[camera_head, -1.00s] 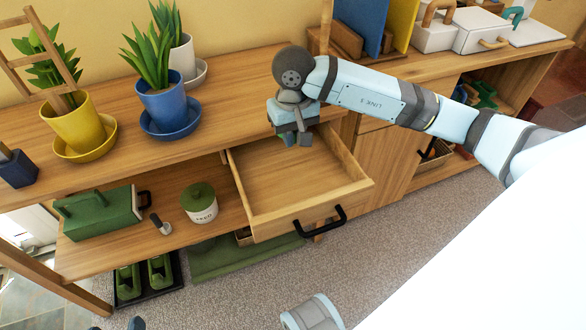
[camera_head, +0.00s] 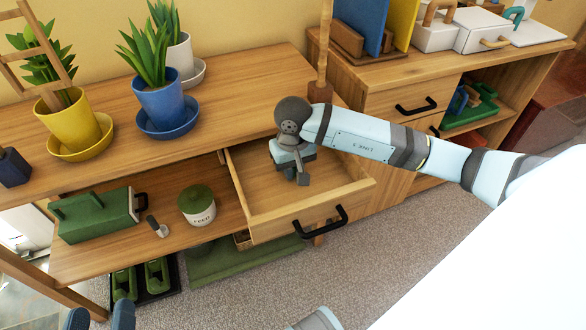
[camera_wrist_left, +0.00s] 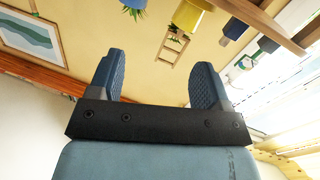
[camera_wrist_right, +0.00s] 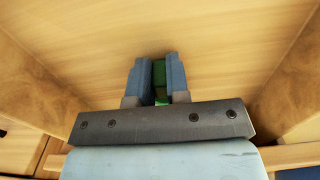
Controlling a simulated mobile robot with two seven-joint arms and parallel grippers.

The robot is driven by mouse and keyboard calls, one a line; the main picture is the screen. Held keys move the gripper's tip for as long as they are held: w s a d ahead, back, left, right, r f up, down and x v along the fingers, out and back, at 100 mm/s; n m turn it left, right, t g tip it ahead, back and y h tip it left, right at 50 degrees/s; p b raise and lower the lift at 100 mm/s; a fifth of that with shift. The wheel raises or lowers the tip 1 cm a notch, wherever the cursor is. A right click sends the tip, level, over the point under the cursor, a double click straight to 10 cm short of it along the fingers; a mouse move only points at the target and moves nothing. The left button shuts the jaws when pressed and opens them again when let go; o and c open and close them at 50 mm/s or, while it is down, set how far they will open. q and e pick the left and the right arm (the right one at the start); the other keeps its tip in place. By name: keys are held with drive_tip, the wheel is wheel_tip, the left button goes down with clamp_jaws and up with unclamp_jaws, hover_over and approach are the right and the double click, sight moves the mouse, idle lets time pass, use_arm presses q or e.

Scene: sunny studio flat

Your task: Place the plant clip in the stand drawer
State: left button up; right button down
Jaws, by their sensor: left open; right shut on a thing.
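The stand drawer (camera_head: 262,208) is pulled open under the wooden plant stand, and its floor looks bare. My right gripper (camera_head: 296,178) is down inside the drawer, between its walls. In the right wrist view my right gripper (camera_wrist_right: 160,80) is shut on a small green thing, the plant clip (camera_wrist_right: 160,76), over the drawer floor (camera_wrist_right: 220,60). I cannot tell whether the clip touches the floor. The clip is hidden in the head view. My left gripper (camera_head: 100,317) is at the bottom left, away from the stand; its fingers (camera_wrist_left: 156,85) are open and empty in the left wrist view.
Potted plants in a yellow pot (camera_head: 72,125) and a blue pot (camera_head: 160,105) stand on the top. A green toolbox (camera_head: 97,213), a small grey-handled tool (camera_head: 157,227) and a feed jar (camera_head: 197,205) are on the shelf left of the drawer. A black drawer handle (camera_head: 322,222) sticks out in front.

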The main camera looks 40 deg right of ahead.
drive_tip(key=shift+f, duration=0.15)
drive_tip(key=c, duration=1.1)
unclamp_jaws()
use_arm(q)
drive_tip(key=shift+r, duration=0.1)
drive_tip(key=shift+r, duration=0.1)
use_arm(e)
wheel_tip(320, 180, up, 11)
drive_tip(key=p, duration=0.2)
drive_tip(key=shift+p, duration=0.3)
use_arm(q)
wheel_tip(320, 180, down, 6)
drive_tip(key=s+a+g+y, duration=0.1)
drive_tip(key=a+g+y, duration=0.1)
drive_tip(key=shift+a+g, duration=0.2)
drive_tip(key=shift+g, duration=0.2)
use_arm(e)
drive_tip(key=shift+r, duration=0.7)
use_arm(q)
drive_tip(key=shift+r, duration=0.2)
use_arm(e)
drive_tip(key=shift+f, duration=0.1)
